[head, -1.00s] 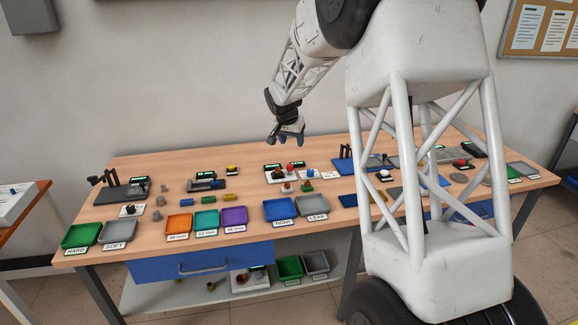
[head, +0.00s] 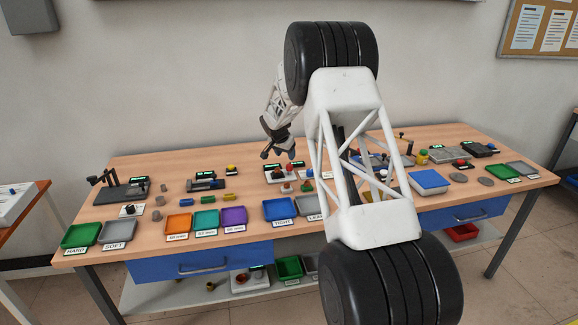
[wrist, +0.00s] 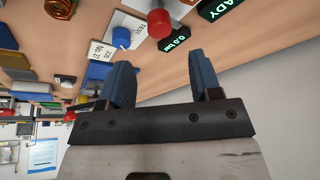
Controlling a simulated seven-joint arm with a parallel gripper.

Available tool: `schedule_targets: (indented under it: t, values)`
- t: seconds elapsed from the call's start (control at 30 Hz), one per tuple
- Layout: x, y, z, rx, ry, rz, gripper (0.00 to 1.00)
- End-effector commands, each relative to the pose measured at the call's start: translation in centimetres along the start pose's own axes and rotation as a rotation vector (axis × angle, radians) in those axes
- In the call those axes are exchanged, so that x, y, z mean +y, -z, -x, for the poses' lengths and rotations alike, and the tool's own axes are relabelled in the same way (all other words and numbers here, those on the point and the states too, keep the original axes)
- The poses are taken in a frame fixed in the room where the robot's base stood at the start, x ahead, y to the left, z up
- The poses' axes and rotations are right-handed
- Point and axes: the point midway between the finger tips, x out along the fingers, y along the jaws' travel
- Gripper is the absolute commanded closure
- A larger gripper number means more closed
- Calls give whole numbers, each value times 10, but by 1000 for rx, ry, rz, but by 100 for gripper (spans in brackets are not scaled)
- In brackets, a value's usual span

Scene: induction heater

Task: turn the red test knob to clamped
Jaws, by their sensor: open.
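A red knob (wrist: 158,22) shows in the wrist view near the top edge, above and beyond the gap between my fingers. A blue knob (wrist: 121,38) on a white plate is to its left, by a label reading TEST. In the head view the test station (head: 272,179) stands at the middle of the bench, with small red parts that I cannot tell apart. My gripper (head: 279,153) is above this station. In the wrist view my gripper (wrist: 160,70) is open and empty, with both fingers apart from the red knob. The knob's setting is not legible.
A display (wrist: 174,43) reads 0.0 bar beside the red knob, and another (wrist: 218,8) ends in READY. Blue (head: 280,209) and purple (head: 234,217) trays stand along the front. Small parts lie left of the station. My arm hides part of the bench to the right.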

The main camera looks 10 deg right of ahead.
Motion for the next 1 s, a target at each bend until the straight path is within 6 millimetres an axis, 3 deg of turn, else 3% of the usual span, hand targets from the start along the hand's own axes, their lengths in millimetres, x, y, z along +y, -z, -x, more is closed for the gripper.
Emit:
schedule_targets:
  t: [0.53,1.0]
  values:
    - [0,0,-8,-1,-1,0,42]
    - [1,0,-56,-1,-2,0,42]
